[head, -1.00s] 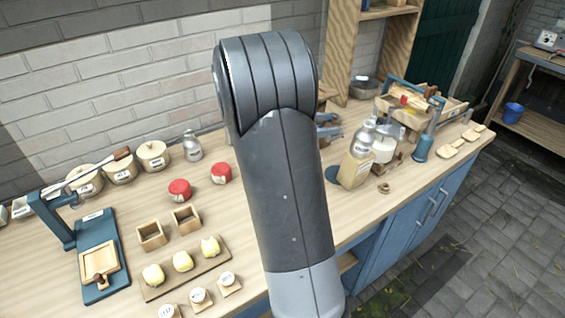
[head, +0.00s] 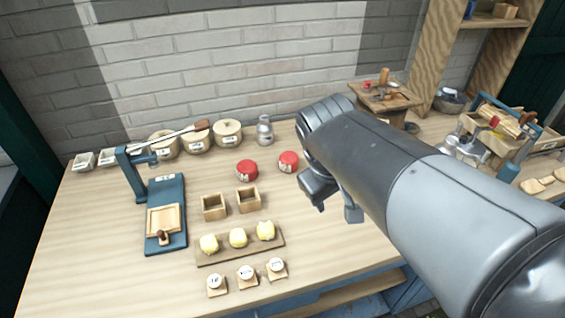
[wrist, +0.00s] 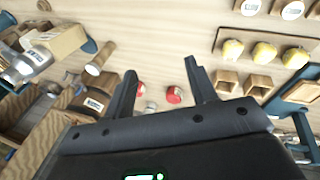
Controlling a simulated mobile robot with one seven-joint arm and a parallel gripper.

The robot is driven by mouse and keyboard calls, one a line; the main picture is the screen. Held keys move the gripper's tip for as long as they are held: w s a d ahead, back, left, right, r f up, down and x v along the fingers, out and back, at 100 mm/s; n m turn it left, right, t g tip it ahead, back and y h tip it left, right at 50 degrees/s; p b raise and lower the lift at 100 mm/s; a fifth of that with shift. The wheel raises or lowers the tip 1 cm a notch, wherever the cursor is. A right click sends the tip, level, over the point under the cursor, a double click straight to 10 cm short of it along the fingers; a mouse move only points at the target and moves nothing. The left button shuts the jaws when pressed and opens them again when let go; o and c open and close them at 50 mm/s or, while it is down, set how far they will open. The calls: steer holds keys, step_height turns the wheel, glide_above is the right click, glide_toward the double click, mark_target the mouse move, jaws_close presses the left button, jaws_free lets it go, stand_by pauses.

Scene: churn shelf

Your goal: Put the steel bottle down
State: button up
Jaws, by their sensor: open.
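A steel bottle (head: 265,131) with a label stands upright on the wooden counter near the brick wall, right of the lidded crocks. My gripper (head: 334,202) is to the right of that bottle and apart from it, above the counter. In the wrist view, my gripper (wrist: 160,68) has its two fingers spread with nothing between them. A grey shape beyond the fingers may be that bottle, but it is too small to tell. Another metallic bottle (wrist: 22,66) lies at the left of the wrist view; in the head view, my arm partly hides that area.
Two red-topped jars (head: 247,169) stand left of my gripper, with wooden boxes (head: 214,207) and a board of yellow lumps (head: 240,246) nearer the front. A blue press (head: 166,215) stands at left. A wooden stand (head: 385,98) is behind my arm. The counter's front left is clear.

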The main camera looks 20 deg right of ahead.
steer(key=s+a+r+m+t+y, duration=0.1)
steer(key=s+a+m+t+y, duration=0.1)
steer(key=a, duration=0.5)
steer(key=shift+r+m+t+y, duration=0.35)
steer(key=shift+t+y, duration=0.15)
steer(key=shift+t, duration=0.1)
stand_by(0.5)
